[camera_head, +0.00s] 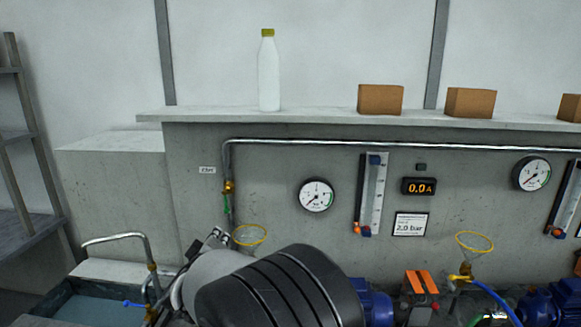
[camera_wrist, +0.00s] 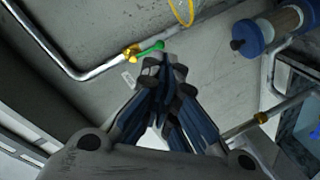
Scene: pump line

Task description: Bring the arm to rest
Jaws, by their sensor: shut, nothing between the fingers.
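My gripper (camera_wrist: 165,75) is shut and empty in the wrist view, with its fingertips pointing up the picture. A brass valve with a green handle (camera_wrist: 148,48) shows just beyond the fingertips; I cannot tell whether they touch it. In the head view my arm's thick dark link fills the lower middle, and part of my gripper (camera_head: 210,242) shows behind it. The same green-handled valve (camera_head: 227,203) sits on the vertical pipe above the gripper there. The fingertips are hard to make out in the head view.
Pressure gauges (camera_head: 317,195), a flow tube (camera_head: 371,195) and a display (camera_head: 419,187) are on the concrete wall. A bottle (camera_head: 268,72) and brown boxes (camera_head: 380,99) stand on the ledge (camera_head: 330,118). A water basin (camera_head: 80,305) is lower left; blue pumps (camera_head: 372,303) are lower right.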

